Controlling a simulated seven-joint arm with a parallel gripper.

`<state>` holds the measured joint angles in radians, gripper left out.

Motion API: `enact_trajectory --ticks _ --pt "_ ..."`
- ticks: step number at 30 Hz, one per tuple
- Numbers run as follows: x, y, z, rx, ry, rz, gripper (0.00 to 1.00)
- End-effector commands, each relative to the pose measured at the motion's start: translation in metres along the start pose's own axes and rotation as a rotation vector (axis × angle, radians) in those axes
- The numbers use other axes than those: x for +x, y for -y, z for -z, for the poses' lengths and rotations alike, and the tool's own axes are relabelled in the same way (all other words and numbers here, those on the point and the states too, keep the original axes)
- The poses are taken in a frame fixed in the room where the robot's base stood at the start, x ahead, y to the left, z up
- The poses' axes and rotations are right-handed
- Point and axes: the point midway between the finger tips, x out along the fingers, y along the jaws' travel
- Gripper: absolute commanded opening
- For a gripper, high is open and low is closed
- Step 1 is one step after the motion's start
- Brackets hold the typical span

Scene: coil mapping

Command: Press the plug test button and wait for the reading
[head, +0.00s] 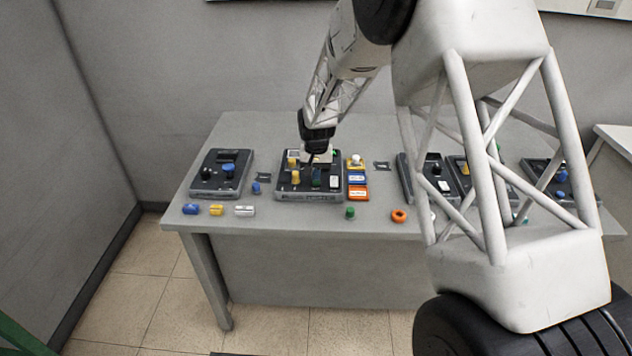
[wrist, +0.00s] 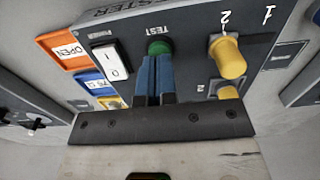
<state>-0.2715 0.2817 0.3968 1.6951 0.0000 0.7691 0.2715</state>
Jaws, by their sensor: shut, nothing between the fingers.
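The dark tester box (head: 310,195) stands on the grey table, and its panel fills much of the wrist view (wrist: 197,25). A round green button (wrist: 159,47) sits beside the word TEST, which appears upside down there. My gripper (wrist: 155,59) is shut with its blue fingers together and nothing between them. The fingertips are right at the green button and cover part of its near edge; I cannot tell whether it is pressed in. In the head view my gripper (head: 317,178) points down over the tester and hides the button. No reading is legible.
Beside the button are a white rocker switch (wrist: 110,60) and a yellow plug (wrist: 228,57) near the mark 2. Orange, blue and yellow label blocks (wrist: 62,50) line the tester's side. Other dark boxes (head: 222,172) stand along the table, with small coloured parts at its front edge.

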Motion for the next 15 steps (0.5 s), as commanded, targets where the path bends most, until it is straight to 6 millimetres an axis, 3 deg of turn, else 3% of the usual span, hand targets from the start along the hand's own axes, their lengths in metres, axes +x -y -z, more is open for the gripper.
enact_trajectory --ticks 15 --pt "-0.037 0.0 0.0 0.0 -0.002 0.001 0.0"
